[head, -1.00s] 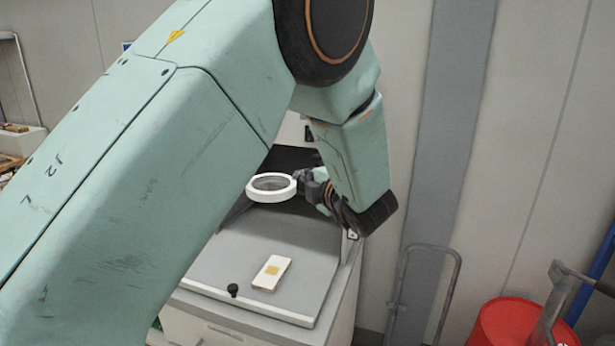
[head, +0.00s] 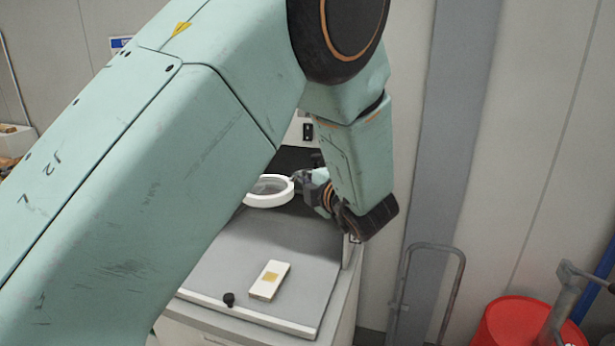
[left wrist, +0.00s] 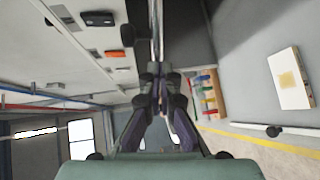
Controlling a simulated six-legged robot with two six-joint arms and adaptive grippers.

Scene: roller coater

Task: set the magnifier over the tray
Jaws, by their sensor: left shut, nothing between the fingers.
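The magnifier (head: 269,191) is a white ring with a dark lens. In the head view it hangs above the back of the sloped grey top, its left edge behind my arm. The tray, a small white slab (head: 260,290) with a yellow square on it, lies on the grey top, nearer the front. It also shows at the right of the left wrist view (left wrist: 293,92). My left gripper (head: 299,179) is at the ring's right edge; whether it touches is unclear. In the left wrist view its fingers (left wrist: 160,72) are shut and empty, a metal rod beyond them. My right gripper is not in view.
The grey sloped top (head: 220,262) has a black knob (head: 228,299) at its front edge. A grey tubular rail (head: 433,250) and a red bucket (head: 515,325) stand to the right. My left arm hides much of the left side.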

